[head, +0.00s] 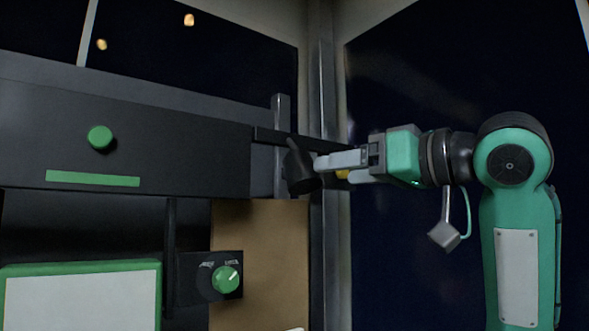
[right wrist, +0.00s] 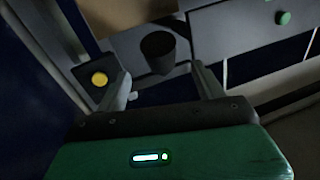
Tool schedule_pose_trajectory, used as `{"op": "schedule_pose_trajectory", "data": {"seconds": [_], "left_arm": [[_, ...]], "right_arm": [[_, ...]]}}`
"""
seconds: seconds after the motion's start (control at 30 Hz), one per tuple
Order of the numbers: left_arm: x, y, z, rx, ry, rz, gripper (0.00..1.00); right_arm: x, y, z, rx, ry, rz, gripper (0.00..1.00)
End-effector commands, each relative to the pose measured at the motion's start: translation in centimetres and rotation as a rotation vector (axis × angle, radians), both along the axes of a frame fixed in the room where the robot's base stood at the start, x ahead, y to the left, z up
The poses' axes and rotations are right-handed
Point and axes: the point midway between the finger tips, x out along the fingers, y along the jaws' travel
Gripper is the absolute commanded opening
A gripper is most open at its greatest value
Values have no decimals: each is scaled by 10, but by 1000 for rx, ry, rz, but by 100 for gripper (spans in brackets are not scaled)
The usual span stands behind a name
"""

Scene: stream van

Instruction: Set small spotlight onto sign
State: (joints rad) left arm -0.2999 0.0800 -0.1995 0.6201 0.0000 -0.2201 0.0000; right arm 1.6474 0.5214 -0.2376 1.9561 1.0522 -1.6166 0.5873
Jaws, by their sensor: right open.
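The small spotlight, a dark cup-shaped head (head: 299,171), sits at the right end of the dark panel, in front of a metal upright. My right gripper (head: 318,165) reaches in from the right, with its fingertips close to the spotlight. In the right wrist view the spotlight (right wrist: 158,53) lies ahead of and between the open fingers of my right gripper (right wrist: 165,82). The head view does not show clearly whether a finger touches it. A white board with a green frame (head: 80,300) stands at the lower left; I cannot tell whether it is the sign. My left gripper is out of view.
A green knob (head: 100,137) and a green strip (head: 92,179) are on the dark panel (head: 200,150). Below are a green dial (head: 226,279) and a brown board (head: 262,255). A yellow disc (right wrist: 99,79) lies beside the left finger in the right wrist view.

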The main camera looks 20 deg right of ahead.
Motion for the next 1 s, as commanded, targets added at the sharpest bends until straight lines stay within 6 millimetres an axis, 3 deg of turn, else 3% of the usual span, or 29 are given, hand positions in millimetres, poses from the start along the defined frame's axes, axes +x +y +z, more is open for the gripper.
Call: {"op": "schedule_pose_trajectory", "data": {"seconds": [0.03, 0.2, 0.5, 0.97, 1.0], "left_arm": [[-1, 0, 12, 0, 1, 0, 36], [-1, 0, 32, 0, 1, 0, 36], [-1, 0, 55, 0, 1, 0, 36], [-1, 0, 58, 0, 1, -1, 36], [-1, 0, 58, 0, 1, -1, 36]], "right_arm": [[10, 7, 5, -1, 6, 2, 70], [41, 26, 5, -1, 5, 1, 70], [80, 49, 3, 1, 3, 0, 70], [90, 55, 0, -1, 1, 0, 70], [90, 55, 0, -1, 1, 0, 64]]}}
